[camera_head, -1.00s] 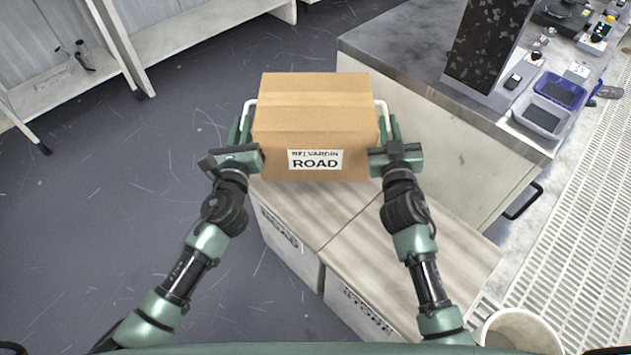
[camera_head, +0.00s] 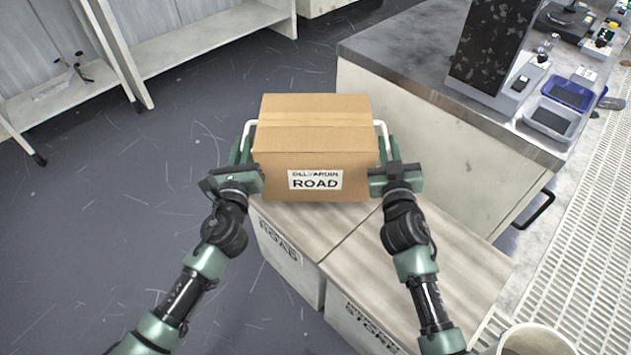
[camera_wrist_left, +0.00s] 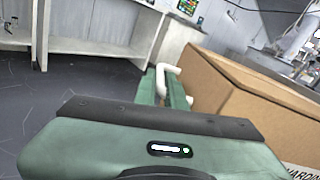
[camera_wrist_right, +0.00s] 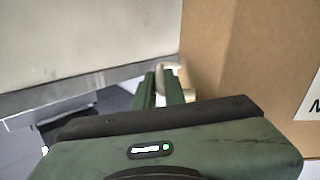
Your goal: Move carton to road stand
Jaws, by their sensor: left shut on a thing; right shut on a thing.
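The brown carton (camera_head: 315,140) is upright, with a white label on its near face reading ROAD on the lower line. White handles stick out at its left side (camera_head: 249,127) and right side (camera_head: 383,129). My left gripper (camera_head: 243,148) is shut on the left handle, also seen in the left wrist view (camera_wrist_left: 166,82). My right gripper (camera_head: 391,148) is shut on the right handle, also seen in the right wrist view (camera_wrist_right: 165,82). The road stand (camera_head: 290,228), marked ROAD, is under the carton's near edge. Whether they touch is unclear; the carton hides the stand's far part.
A stand marked STORE (camera_head: 405,275) adjoins the road stand on the near right. A metal-topped bench (camera_head: 400,65) with equipment and a blue tray (camera_head: 568,94) is at the right. A bin (camera_head: 535,340) is at the lower right. Open floor lies left.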

